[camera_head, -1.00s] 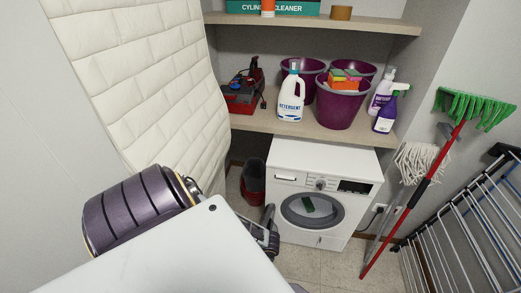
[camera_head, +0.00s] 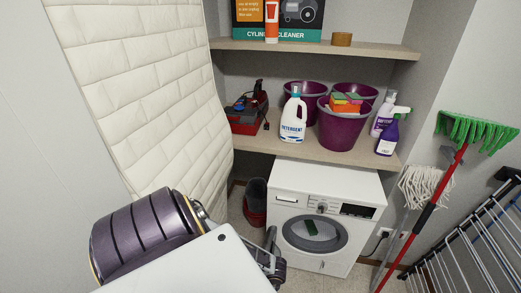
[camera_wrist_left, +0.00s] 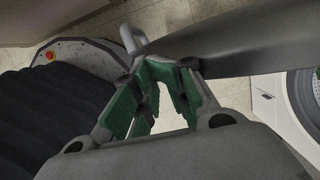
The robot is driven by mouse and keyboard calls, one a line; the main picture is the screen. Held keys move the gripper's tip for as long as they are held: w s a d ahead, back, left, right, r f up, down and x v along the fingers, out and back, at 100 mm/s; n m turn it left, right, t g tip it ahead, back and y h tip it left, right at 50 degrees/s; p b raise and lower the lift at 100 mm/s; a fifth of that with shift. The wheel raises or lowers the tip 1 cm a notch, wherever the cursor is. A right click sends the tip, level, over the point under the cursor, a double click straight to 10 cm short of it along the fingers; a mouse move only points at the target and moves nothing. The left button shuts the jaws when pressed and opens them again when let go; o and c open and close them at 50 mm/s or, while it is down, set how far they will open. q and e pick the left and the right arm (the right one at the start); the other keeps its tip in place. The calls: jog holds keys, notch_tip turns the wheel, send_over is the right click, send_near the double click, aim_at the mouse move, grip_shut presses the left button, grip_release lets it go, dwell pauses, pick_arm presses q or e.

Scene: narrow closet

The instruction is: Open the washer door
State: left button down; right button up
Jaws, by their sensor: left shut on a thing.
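The white washer (camera_head: 285,181) stands under the shelf. Its round, grey-rimmed door (camera_head: 345,237) looks closed against the front, with a dark window and a small green patch showing in it. The washer's front and part of the round door (camera_wrist_left: 297,98) also show at the right edge of the left wrist view. My left gripper (camera_head: 274,267) is low, just left of the washer front and apart from the door. My right gripper is not in view.
A green broom (camera_head: 477,131), a mop (camera_head: 418,184) and a metal drying rack (camera_head: 465,245) stand at the right. The shelf (camera_head: 275,143) above holds bottles and purple buckets.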

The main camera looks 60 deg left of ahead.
pick_arm(q)
jog(key=d+v, duration=0.1)
jog(key=v, duration=0.9)
jog(key=shift+w, duration=0.2)
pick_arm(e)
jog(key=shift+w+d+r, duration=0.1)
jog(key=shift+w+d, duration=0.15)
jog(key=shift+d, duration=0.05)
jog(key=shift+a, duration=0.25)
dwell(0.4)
